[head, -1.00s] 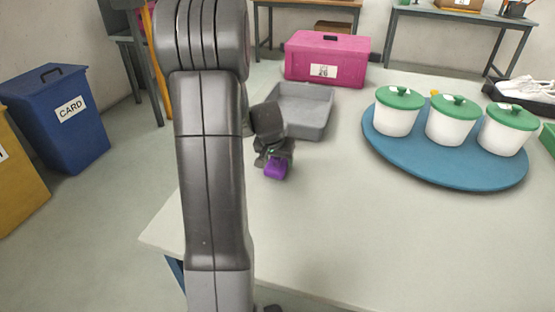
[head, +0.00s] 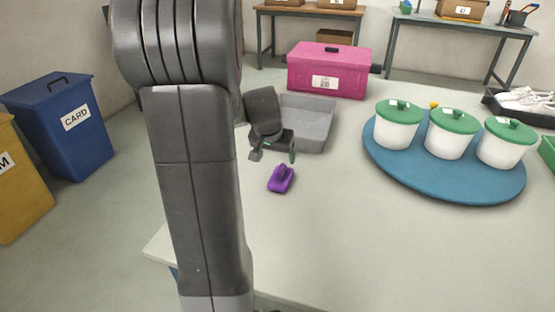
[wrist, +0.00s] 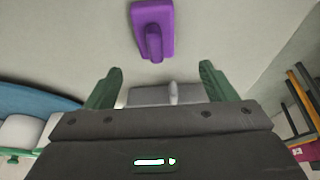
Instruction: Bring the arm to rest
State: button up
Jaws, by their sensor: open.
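My gripper (head: 274,155) is open and empty above the table, just behind a small purple object with a raised grip (head: 281,179). In the wrist view the two green fingertips (wrist: 160,85) stand wide apart. The purple object also shows there (wrist: 153,28), beyond the fingertips and clear of them. It lies on the bare tabletop. My arm fills the left middle of the head view and hides part of the table's left side.
A grey tray (head: 318,146) is close behind my gripper, with a pink case (head: 328,85) beyond it. A blue round board (head: 435,183) holds three white pots with green lids (head: 451,140) at the right. The table's front middle is clear.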

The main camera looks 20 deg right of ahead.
aim_at(280, 165)
jog(key=shift+v, duration=0.75)
jog(key=b+x, duration=0.3)
jog(key=x, duration=0.9)
jog(key=shift+f, duration=0.15)
jog(key=shift+r, duration=0.3)
jog(key=shift+r+p, duration=0.7)
jog(key=shift+r, duration=1.2)
